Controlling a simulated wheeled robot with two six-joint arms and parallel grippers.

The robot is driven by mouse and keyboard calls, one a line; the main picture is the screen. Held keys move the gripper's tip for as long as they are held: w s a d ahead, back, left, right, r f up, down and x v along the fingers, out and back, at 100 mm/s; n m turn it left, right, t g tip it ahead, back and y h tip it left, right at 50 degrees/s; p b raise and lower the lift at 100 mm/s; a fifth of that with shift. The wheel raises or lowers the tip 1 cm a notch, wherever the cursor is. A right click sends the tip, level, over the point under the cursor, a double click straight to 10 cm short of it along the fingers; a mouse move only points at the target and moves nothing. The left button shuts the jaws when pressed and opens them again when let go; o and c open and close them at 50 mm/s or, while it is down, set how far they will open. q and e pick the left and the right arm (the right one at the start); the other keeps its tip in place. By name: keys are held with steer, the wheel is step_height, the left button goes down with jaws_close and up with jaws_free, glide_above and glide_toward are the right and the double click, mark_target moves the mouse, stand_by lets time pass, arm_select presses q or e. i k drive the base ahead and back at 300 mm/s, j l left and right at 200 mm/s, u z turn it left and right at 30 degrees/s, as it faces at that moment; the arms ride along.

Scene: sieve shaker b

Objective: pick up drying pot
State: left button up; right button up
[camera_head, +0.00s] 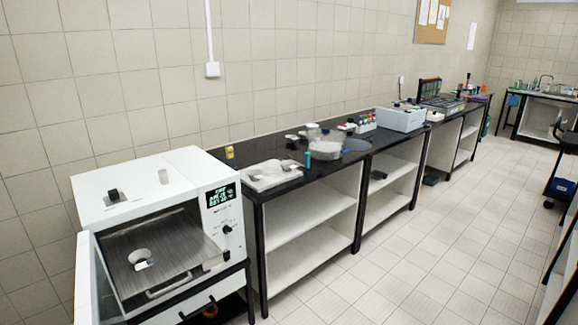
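A small round whitish pot (139,256), which looks like the drying pot, sits on the metal shelf (175,245) inside the white drying oven (150,180). The oven stands at the lower left, and its door (87,285) is swung open to the left. A small bluish-white patch shows on the pot's front; it is too small to read. The oven's display (220,195) is lit. Neither of my grippers is in view, and nothing is seen touching the pot.
A black-topped bench (300,185) runs along the wall, right of the oven. It holds a white tray (268,175), a clear container (326,148), a green-capped item (307,160) and a pale blue box (401,118). The tiled floor (420,240) right of the bench is clear.

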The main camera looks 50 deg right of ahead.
mark_target(289, 167)
steer(key=i+l+z, duration=0.2)
steer(key=l, duration=0.35)
steer(key=i+l+z, duration=0.2)
steer(key=l, duration=0.35)
steer(key=i+l+z, duration=0.15)
steer(key=i+l, duration=0.2)
steer(key=l, duration=0.15)
steer(key=i+l+z, duration=0.2)
steer(key=l, duration=0.3)
steer(key=i, duration=0.1)
